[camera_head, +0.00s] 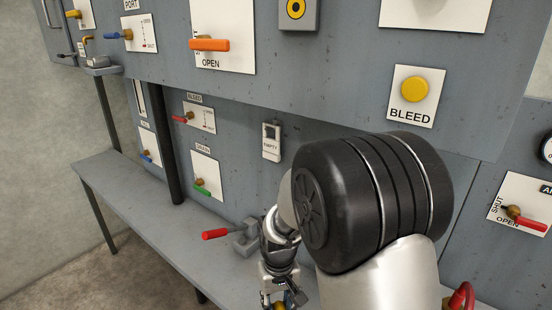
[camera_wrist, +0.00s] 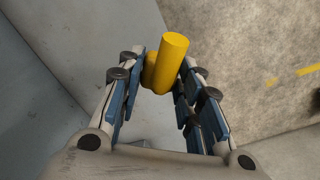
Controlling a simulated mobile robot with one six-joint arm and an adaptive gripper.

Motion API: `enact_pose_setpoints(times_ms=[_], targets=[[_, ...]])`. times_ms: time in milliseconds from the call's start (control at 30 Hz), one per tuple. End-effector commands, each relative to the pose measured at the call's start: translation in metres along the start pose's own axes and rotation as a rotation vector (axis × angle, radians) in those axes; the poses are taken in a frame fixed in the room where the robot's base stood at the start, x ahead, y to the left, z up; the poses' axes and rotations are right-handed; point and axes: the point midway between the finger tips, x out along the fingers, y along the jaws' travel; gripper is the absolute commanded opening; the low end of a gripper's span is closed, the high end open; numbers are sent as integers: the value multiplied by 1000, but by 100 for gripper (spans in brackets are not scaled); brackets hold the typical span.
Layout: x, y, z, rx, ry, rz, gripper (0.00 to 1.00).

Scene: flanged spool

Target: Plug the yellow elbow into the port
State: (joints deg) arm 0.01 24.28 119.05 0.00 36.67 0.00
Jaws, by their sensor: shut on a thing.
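The yellow elbow (camera_wrist: 172,58) sits between the blue-padded fingers of my gripper (camera_wrist: 160,84) in the wrist view. My gripper is shut on it, and one cylindrical leg sticks out beyond the fingertips. In the head view my gripper (camera_head: 282,298) is low at the bottom edge, partly cut off, and only a small bit of the elbow shows there. A grey block with a yellow ring around a dark centre (camera_head: 296,8) is at the top of the panel, well above my gripper; it looks like the port, but I cannot be sure.
A grey bench (camera_head: 150,215) runs below the panel, with a red-handled clamp-like part (camera_head: 228,234) left of my gripper. Coloured levers, including an orange one (camera_head: 209,44), and a yellow BLEED button (camera_head: 414,89) stick out of the panel. My arm hides the lower middle.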

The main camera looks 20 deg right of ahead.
Motion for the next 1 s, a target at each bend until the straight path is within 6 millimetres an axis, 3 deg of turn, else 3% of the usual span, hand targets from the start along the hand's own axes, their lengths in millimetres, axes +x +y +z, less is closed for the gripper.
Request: enact_pose_setpoints(times_ms=[233, 367, 467, 633, 833, 1000], targets=[[-3, -1, 1, -8, 1, 5, 12], [-30, -7, 10, -85, 6, 58, 12], [-72, -10, 22, -199, 21, 161, 12], [-168, -3, 33, -370, 92, 443, 12], [-284, 6, 23, -441, 199, 816, 12], [-384, 2, 10, -448, 286, 1082, 12]])
